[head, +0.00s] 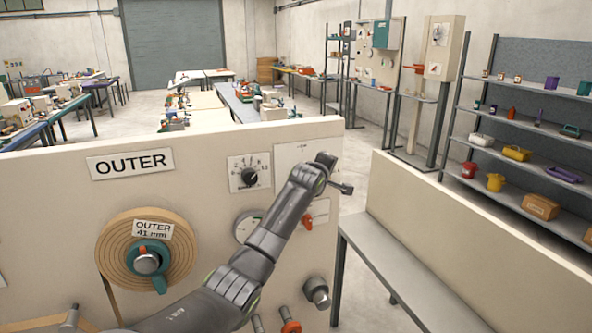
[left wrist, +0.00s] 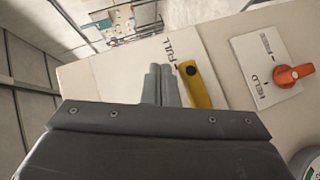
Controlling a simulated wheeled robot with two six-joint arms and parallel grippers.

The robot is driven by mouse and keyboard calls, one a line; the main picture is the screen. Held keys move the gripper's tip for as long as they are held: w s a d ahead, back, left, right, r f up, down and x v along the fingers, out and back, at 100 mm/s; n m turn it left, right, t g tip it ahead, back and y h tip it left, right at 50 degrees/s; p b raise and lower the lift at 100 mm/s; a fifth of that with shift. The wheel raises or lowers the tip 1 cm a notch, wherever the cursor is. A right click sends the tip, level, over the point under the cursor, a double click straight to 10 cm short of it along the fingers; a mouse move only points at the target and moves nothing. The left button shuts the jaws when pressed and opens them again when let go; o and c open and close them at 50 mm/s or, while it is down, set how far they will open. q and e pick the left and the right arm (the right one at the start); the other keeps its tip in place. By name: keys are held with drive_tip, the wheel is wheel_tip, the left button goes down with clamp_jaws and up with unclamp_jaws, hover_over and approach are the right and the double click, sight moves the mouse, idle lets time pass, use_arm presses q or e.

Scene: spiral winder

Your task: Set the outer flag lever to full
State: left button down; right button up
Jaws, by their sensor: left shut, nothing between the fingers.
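The outer flag lever (left wrist: 199,92) is a yellow bar with a black round spot near its upper end, seen in the left wrist view. That end lies beside the printed word FULL and its small mark. My left gripper (left wrist: 161,86) is shut and empty, just left of the lever; I cannot tell whether they touch. In the head view my left gripper (head: 346,188) is at the right edge of the OUTER panel (head: 206,208), and the lever is hidden behind my arm. My right gripper is not in view.
A red-orange knob (left wrist: 295,75) on a plate marked HELD sits beside the lever, also seen in the head view (head: 307,221). A dial (head: 250,176) and a wound reel (head: 115,250) are on the panel. A grey bench (head: 395,262) stands at right.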

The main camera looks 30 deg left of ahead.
use_arm(q)
drive_tip(key=shift+r, duration=0.1)
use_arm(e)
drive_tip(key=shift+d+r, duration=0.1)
use_arm(q)
drive_tip(key=s+d+r, duration=0.2)
drive_tip(key=r, duration=0.3)
drive_tip(key=s+d+r+b, duration=0.1)
drive_tip(key=s+d+r, duration=0.1)
drive_tip(key=r, duration=0.4)
drive_tip(key=shift+s+d, duration=0.35)
drive_tip(key=shift+d, duration=0.4)
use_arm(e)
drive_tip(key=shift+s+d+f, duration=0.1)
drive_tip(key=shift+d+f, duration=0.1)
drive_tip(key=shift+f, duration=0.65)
use_arm(q)
drive_tip(key=shift+a+f, duration=0.1)
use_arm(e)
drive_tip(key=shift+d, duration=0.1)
